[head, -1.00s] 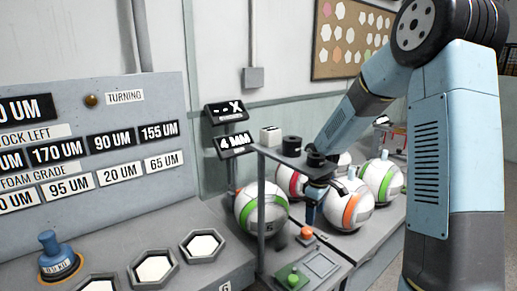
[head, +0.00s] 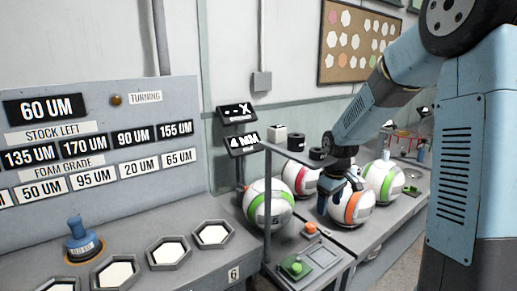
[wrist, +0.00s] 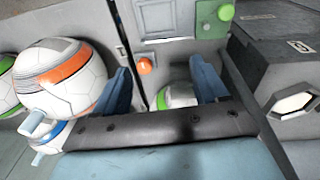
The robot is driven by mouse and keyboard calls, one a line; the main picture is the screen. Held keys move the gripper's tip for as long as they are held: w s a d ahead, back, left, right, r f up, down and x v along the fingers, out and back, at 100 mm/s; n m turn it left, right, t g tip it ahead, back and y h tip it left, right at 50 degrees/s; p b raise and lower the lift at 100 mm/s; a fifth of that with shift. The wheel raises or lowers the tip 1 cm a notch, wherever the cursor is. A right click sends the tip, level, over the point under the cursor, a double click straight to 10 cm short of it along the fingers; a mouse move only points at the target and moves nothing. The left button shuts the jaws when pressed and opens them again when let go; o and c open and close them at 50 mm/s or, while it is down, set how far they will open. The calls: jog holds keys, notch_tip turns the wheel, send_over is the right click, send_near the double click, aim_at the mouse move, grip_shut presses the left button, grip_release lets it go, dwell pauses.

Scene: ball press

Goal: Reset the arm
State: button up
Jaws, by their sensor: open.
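My arm reaches down from the right in the head view. A green-banded ball (wrist: 178,96) shows partly between and behind the fingers.
A press-like frame (head: 268,200) with a green button (head: 296,267) and an orange button (head: 310,227) stands left of my gripper. Several banded balls line the bench behind.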

jog(key=s+d+r+m+t, duration=0.1)
jog(key=s+r+m+t, duration=0.3)
jog(key=r, duration=0.7)
jog(key=s+d+r+m+t, duration=0.1)
jog(key=s+r+m, duration=0.35)
jog(key=r, duration=0.65)
jog(key=s+a+f, duration=0.1)
jog(key=s+f, duration=0.2)
jog(key=s, duration=1.6)
jog(key=shift+s+n+g, duration=0.3)
jog(key=shift+s+n, duration=0.05)
jog(key=shift+n, duration=0.1)
jog(key=shift+a, duration=0.1)
